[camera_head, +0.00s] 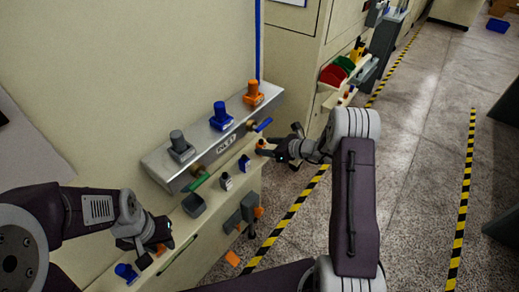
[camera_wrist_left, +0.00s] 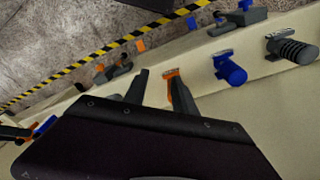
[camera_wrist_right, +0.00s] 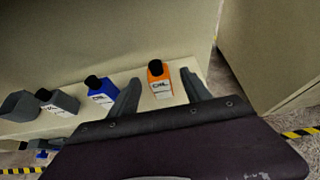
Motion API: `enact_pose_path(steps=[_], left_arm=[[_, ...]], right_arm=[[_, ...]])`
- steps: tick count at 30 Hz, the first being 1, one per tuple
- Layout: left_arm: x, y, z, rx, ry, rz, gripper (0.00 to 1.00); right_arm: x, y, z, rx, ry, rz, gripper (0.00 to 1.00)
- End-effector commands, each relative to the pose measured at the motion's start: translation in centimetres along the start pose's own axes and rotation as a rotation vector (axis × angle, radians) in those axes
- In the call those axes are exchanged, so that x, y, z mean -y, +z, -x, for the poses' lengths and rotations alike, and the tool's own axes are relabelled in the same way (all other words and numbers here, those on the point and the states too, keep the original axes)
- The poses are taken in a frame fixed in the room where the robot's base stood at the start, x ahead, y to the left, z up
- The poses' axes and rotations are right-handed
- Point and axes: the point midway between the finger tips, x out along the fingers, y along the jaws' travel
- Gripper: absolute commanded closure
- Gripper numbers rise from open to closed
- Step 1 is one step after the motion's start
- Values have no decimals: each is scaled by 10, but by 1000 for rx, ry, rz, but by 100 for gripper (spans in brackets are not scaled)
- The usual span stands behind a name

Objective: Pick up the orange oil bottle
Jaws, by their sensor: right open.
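The orange oil bottle (camera_wrist_right: 160,87) has a black cap and stands on the cream ledge in the right wrist view. My right gripper (camera_wrist_right: 160,80) is open, with one finger on each side of the bottle; I see no contact. In the head view, the bottle (camera_head: 262,144) is a small orange patch just left of my right gripper (camera_head: 282,144). My left gripper (camera_head: 158,238) is over the near end of the ledge. In the left wrist view, its fingers are apart, with an orange part (camera_wrist_left: 173,82) beside the right finger.
A blue bottle (camera_wrist_right: 100,92) and a grey bottle (camera_wrist_right: 58,101) stand left of the orange one, then a grey cup (camera_wrist_right: 20,106). Grey, blue and orange spindles (camera_head: 253,93) stand on the metal rail (camera_head: 200,143) behind. A blue part (camera_wrist_left: 230,69) lies near my left gripper.

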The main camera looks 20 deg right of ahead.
Motion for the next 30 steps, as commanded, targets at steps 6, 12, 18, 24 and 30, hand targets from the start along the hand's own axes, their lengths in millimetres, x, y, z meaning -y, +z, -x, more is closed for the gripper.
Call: enact_pose_path(steps=[6, 12, 18, 24, 30], left_arm=[[0, 1, -9, 0, 0, 0, 68], [0, 1, -9, 0, 0, 0, 68], [0, 1, -9, 0, 0, 0, 68], [0, 1, -9, 0, 0, 0, 68], [0, 1, -9, 0, 0, 0, 68]], right_arm=[[-2, -1, -36, 0, 2, 1, 44], [-1, 0, -39, -1, 0, 0, 44], [-1, 0, -39, -1, 0, 0, 85], [-1, 0, -38, 0, 0, 1, 100], [-1, 4, -36, 0, 0, 2, 100]])
